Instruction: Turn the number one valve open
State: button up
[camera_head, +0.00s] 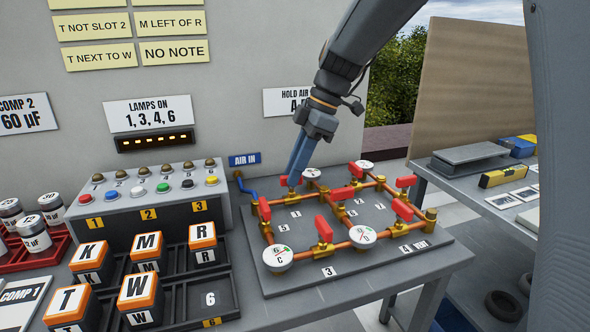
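The pipe board (376,263) stands on the table, with copper pipes and several red-handled valves. The label 1 (296,214) is on the board near its back left. The red valve handle (285,181) nearest behind that label is partly hidden by my gripper (293,182). My gripper points down, its blue-grey fingers ending at this handle; I cannot tell whether they touch or grip it. Another red handle (265,209) stands upright at the left pipe, near the label 5 (284,227).
Other red handles (323,229) and white gauges (363,236) rise close around on the board. A blue air hose (246,188) enters at the left. A button box (150,196) and lettered blocks (138,290) crowd the left. A second table (470,185) is at right.

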jog(key=shift+o, duration=0.7)
jog(key=v, duration=0.7)
jog(key=shift+r, duration=0.4)
jog(key=shift+d, duration=0.15)
